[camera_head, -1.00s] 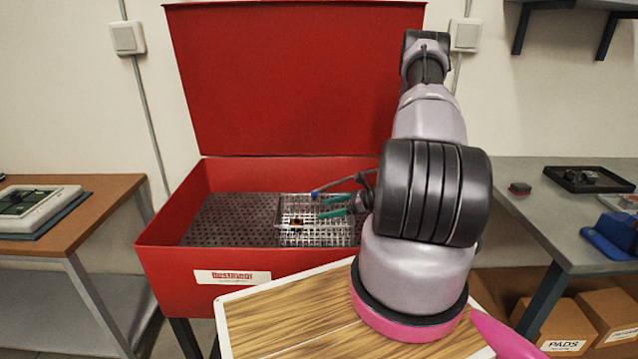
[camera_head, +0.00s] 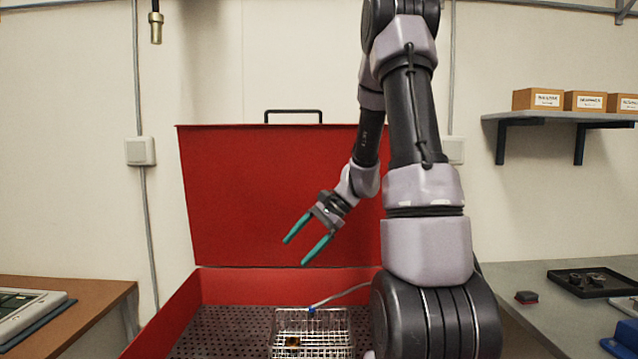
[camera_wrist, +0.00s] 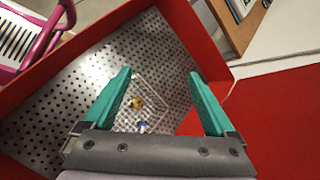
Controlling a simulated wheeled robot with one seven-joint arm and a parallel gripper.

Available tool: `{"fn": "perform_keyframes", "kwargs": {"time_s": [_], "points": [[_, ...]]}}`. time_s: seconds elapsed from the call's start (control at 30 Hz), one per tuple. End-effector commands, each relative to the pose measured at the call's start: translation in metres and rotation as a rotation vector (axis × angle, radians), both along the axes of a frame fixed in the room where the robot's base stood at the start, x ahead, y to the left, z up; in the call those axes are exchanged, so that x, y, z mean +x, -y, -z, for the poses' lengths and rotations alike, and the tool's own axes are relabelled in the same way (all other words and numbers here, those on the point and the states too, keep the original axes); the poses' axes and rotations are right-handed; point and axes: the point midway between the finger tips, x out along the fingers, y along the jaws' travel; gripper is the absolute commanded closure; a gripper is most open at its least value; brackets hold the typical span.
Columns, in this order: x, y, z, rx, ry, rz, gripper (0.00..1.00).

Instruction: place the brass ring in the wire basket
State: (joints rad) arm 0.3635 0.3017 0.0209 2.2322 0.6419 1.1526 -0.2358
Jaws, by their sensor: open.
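The wire basket (camera_head: 328,322) stands on the perforated floor of the red bin. The brass ring (camera_head: 293,342) is a small brass-coloured piece seen within the basket's outline; it also shows in the wrist view (camera_wrist: 137,103). A small blue piece (camera_head: 312,310) sits at the basket's far rim. My gripper (camera_head: 296,252) is open and empty, raised well above the basket in front of the red lid. In the wrist view its green fingers (camera_wrist: 166,100) are wide apart, with basket and ring far below between them.
The red bin (camera_head: 190,310) has a tall upright lid (camera_head: 270,190) behind it. A brown table (camera_head: 95,300) is at left. At right a grey bench (camera_head: 560,300) carries a black tray (camera_head: 592,282). The perforated floor left of the basket is bare.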

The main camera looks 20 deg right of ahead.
Motion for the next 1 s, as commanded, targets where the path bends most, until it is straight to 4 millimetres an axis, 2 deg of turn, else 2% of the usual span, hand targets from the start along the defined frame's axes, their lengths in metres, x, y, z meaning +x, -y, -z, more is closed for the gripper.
{"fn": "perform_keyframes", "kwargs": {"time_s": [0.03,0.2,0.5,0.8,1.0], "points": [[-0.009,-0.007,-0.019,-0.045,0.040,-0.041,0.09],[-0.041,-0.021,-0.064,-0.201,0.153,-0.164,0.09],[-0.105,-0.035,-0.130,-0.473,0.385,-0.337,0.09],[-0.163,-0.033,-0.177,-0.711,0.633,-0.436,0.09],[-0.181,-0.030,-0.189,-0.788,0.718,-0.456,0.09]]}}
